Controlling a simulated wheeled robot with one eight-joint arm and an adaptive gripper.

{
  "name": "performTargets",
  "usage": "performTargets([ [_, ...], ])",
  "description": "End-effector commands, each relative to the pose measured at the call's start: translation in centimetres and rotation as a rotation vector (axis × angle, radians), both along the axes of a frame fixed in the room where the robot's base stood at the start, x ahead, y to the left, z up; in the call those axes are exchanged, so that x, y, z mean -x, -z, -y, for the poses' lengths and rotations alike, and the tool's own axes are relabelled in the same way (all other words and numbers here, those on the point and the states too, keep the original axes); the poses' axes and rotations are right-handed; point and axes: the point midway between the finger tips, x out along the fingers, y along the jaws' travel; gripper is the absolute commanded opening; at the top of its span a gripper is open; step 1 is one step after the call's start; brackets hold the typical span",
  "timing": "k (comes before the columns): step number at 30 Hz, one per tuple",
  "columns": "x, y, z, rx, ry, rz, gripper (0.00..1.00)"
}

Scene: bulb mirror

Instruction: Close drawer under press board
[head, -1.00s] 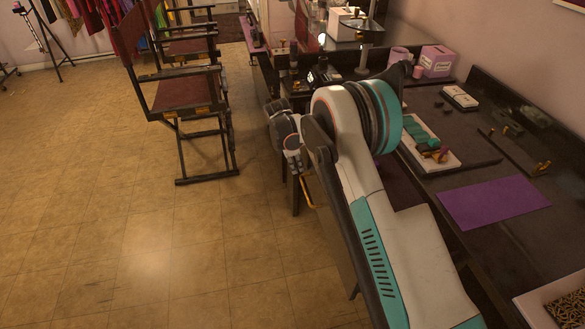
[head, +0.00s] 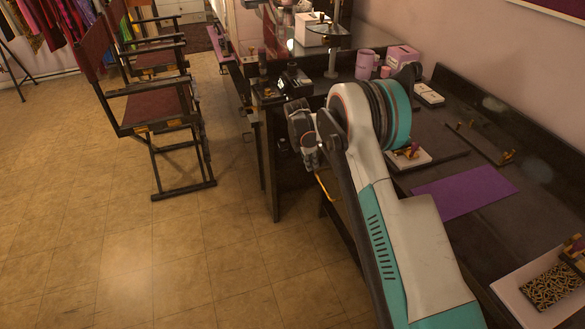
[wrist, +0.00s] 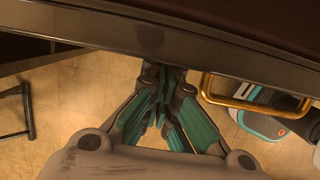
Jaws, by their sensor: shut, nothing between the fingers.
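The drawer's dark front (wrist: 150,38) runs across the top of the wrist view, with a gold bar handle (wrist: 262,103) to the right of my gripper. The handle also shows in the head view (head: 326,189), low beside my arm. How far the drawer stands out is hard to tell, as my arm hides much of it. My gripper (wrist: 161,76) is shut and empty. Its fingertips are at the drawer front's edge, left of the handle; I cannot tell whether they touch it. In the head view my gripper (head: 310,160) points down beside the desk's front. I cannot single out the press board with certainty.
The dark desk (head: 395,185) holds a purple mat (head: 465,191), a white tray (head: 508,292) and a dark board with gold fittings (head: 482,142). Folding chairs (head: 160,105) stand at the left. The tiled floor (head: 150,255) between is clear.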

Motion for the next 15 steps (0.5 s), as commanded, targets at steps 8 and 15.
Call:
performTargets([
  [8,-1.7,0.0,5.8,0.001,0.002,0.001,0.00],
  [15,-2.4,0.0,8.4,0.000,0.001,0.000,0.00],
])
